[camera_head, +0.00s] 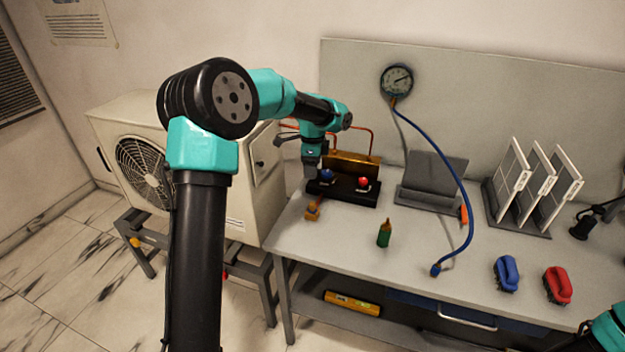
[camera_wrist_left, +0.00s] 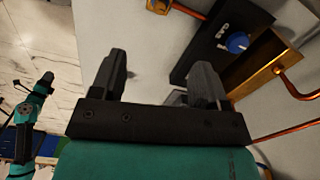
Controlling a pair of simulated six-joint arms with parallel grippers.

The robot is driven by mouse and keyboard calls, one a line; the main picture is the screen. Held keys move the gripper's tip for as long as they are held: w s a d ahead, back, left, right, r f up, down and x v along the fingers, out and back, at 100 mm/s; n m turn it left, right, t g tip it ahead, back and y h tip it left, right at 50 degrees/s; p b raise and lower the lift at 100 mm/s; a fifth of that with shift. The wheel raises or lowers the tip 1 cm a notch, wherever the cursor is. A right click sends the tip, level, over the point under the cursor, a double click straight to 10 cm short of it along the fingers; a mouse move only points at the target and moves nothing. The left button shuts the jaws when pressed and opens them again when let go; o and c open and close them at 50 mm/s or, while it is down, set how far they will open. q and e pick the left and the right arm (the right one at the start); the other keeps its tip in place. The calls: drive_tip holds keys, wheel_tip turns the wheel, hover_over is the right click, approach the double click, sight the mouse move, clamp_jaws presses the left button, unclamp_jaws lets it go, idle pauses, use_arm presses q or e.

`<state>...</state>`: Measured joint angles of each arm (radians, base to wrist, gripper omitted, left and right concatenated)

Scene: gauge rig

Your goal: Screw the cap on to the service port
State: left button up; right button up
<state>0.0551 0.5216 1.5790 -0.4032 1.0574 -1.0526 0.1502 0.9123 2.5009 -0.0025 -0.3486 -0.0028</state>
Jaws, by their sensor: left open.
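My left gripper (camera_head: 311,172) is open and hangs over the back left of the bench, beside the valve block. Its two dark fingers (camera_wrist_left: 162,82) are apart in the left wrist view, with nothing between them. A small brass fitting (camera_head: 313,210) sits at the bench's left edge, in front of the block; it also shows at the top of the left wrist view (camera_wrist_left: 158,5). I cannot tell whether it is the port or the cap. The black valve block (camera_head: 350,195) carries a blue knob (camera_head: 327,176) and a red knob (camera_head: 363,183). Only part of my right arm shows at lower right.
A blue hose (camera_head: 457,190) runs from a gauge (camera_head: 397,80) across the bench. Copper pipes (camera_head: 340,130) rise behind the block.

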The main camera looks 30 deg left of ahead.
use_arm(q)
wheel_tip(320, 180, up, 2)
drive_tip(key=shift+r, duration=0.25)
idle(0.4)
